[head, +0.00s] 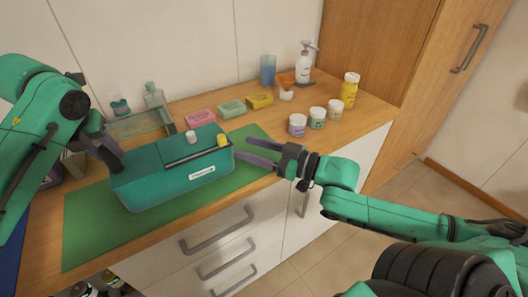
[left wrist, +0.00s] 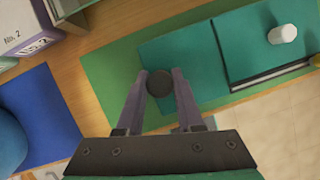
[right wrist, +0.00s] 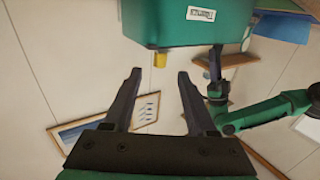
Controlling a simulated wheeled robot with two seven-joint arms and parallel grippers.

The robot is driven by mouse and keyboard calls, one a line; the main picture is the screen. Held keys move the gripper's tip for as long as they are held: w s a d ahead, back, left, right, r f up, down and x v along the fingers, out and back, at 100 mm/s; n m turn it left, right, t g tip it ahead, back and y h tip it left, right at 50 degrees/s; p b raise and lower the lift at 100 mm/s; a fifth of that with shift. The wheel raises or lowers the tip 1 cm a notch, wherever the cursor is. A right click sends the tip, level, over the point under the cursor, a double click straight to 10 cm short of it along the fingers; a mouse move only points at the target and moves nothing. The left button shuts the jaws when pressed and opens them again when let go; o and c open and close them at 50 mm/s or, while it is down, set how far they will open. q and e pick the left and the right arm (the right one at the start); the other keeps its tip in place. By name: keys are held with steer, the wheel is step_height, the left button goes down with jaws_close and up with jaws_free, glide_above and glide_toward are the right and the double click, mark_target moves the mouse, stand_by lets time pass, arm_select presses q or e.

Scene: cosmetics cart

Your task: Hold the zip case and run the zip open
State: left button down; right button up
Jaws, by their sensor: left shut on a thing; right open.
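The teal zip case (head: 172,187) lies on a green mat on the counter. A dark zip line (head: 195,155) runs along the right part of its top. A yellow piece (head: 222,140) sits at the line's right end, and a white cylinder (head: 191,137) stands on the top. My left gripper (left wrist: 160,78) is shut on a dark round knob (left wrist: 159,84) at the case's left end. My right gripper (head: 244,150) is open and empty just right of the case. In the right wrist view the yellow piece (right wrist: 160,60) shows beyond and between its fingertips (right wrist: 160,74).
The green mat (head: 88,232) reaches past the case. Soap-like bars (head: 232,108), several jars (head: 297,124), a pump bottle (head: 304,66) and a blue cup (head: 268,70) stand behind. A glass-like tray (head: 140,122) stands back left. Drawer handles (head: 218,230) stick out below the counter.

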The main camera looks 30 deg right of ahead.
arm_select(q)
steer(key=shift+r, duration=0.1)
arm_select(e)
steer(key=v, duration=0.3)
steer(key=shift+s+d, duration=0.1)
steer(key=shift+s, duration=0.1)
arm_select(q)
steer(key=shift+c, duration=2.3)
jaws_free()
